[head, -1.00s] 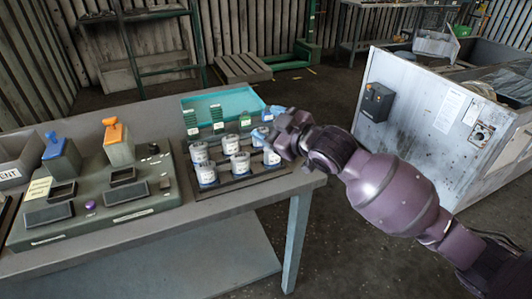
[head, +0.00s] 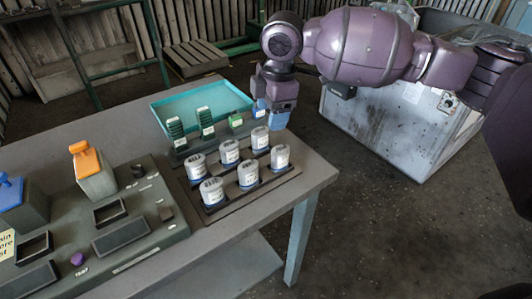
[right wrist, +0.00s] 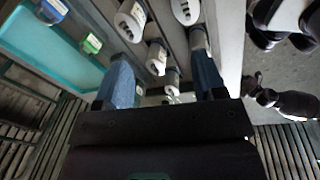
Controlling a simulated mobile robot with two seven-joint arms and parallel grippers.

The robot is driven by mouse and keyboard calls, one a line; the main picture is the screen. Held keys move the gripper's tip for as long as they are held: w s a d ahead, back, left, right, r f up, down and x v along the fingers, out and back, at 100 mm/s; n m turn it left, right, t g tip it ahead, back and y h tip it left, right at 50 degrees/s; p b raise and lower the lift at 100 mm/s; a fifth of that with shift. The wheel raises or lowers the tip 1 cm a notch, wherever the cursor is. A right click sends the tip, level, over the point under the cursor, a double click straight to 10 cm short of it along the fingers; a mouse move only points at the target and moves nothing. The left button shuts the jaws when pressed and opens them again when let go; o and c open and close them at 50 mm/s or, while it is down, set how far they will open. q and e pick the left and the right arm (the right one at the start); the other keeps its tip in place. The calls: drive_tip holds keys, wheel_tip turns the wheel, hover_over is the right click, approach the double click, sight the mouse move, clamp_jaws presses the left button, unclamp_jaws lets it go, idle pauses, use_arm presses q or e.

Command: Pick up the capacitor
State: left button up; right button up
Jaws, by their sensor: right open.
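Several white cylindrical cans with blue lower bands, which look like the capacitors, stand upright in two rows on a dark tray (head: 228,208). One can (head: 259,138) is at the back right of the tray, and another (head: 280,156) is at the right end of the front row. My right gripper (head: 270,104) is open and above the tray's back right end. In the right wrist view, its blue fingers (right wrist: 163,82) are apart, with a can (right wrist: 157,57) showing between them. I cannot tell if a finger touches any can. My left gripper is not in view.
Tall green parts (head: 205,121), a short green part (head: 235,120) and a blue part (head: 258,110) stand behind the cans. A teal tray (head: 160,112) lies beyond. A fixture panel (head: 150,235) with an orange-topped block (head: 92,170) is to the left.

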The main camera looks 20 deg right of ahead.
sight(281, 149)
drive_tip(key=shift+s+d+n+g+h, duration=0.4)
drive_tip(key=shift+s+d+n+g, duration=0.1)
drive_tip(key=shift+s+g, duration=0.25)
drive_tip(key=shift+s+d, duration=0.25)
drive_tip(key=shift+s, duration=0.05)
drive_tip(key=shift+f, duration=0.3)
wheel_tip(281, 149, down, 4)
drive_tip(key=shift+f+b, duration=0.25)
drive_tip(key=shift+b, duration=0.25)
drive_tip(key=shift+w+f, duration=0.1)
drive_tip(key=shift+f, duration=0.6)
drive_tip(key=f, duration=0.1)
drive_tip(key=f+b, duration=0.1)
drive_tip(key=f, duration=0.1)
drive_tip(key=shift+d+f, duration=0.2)
drive_tip(key=shift+f, duration=0.5)
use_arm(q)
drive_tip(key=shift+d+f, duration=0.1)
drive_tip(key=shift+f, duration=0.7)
use_arm(e)
drive_tip(key=shift+r, duration=0.1)
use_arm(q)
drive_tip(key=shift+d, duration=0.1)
use_arm(e)
drive_tip(key=c, duration=0.9)
